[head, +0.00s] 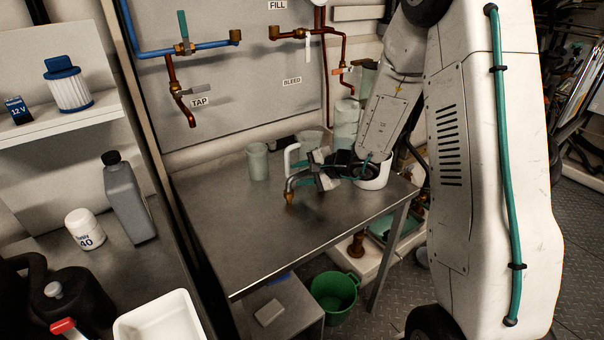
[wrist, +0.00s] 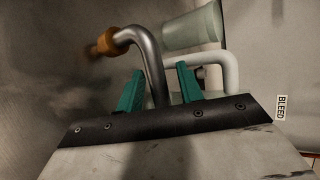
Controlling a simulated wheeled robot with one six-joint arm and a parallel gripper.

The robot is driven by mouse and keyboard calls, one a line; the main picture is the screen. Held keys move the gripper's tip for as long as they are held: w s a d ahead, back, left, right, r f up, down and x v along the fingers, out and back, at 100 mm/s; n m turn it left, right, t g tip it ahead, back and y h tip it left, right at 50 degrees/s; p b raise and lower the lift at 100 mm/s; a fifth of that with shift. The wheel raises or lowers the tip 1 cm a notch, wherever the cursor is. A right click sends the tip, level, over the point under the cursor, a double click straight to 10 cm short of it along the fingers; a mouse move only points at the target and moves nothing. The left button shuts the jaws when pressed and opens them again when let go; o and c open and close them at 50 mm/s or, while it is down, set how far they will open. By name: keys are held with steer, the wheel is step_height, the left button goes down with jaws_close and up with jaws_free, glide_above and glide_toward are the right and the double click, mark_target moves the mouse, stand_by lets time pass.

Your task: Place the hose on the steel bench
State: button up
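The hose (head: 297,178) is a bent grey metal-looking tube with a brass end (head: 290,197). My gripper (head: 318,170) is over the steel bench (head: 245,225), towards its back. In the wrist view the hose (wrist: 153,65) runs up from between the two green fingers of my gripper (wrist: 158,85) and bends left to its brass end. The fingers flank it closely and appear shut on it; the exact contact is hidden. In the head view the brass end points down, close to the bench top; whether it touches cannot be told.
A greenish cup (head: 257,162), a white handle-like tube (head: 290,155) and a white pot (head: 376,172) stand near my gripper. Copper taps (head: 187,115) are on the wall behind. A green bucket (head: 335,291) is below the bench. The bench's front and left are clear.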

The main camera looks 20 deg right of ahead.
steer(key=shift+r, duration=0.15)
steer(key=v, duration=1.1)
steer(key=s+a+r+n+g+y, duration=0.1)
steer(key=s+a+r+n+g, duration=0.5)
steer(key=s+a+r+n, duration=0.6)
steer(key=s+d+r+g+h, duration=0.1)
steer(key=s+h, duration=0.3)
steer(key=s, duration=0.5)
steer(key=s+d+r+n+g+h, duration=0.1)
steer(key=s+d+h, duration=0.2)
steer(key=s, duration=0.6)
steer(key=shift+s+r+h, duration=0.25)
steer(key=shift+s+h, duration=0.1)
steer(key=shift+h, duration=0.25)
steer(key=shift+d, duration=0.15)
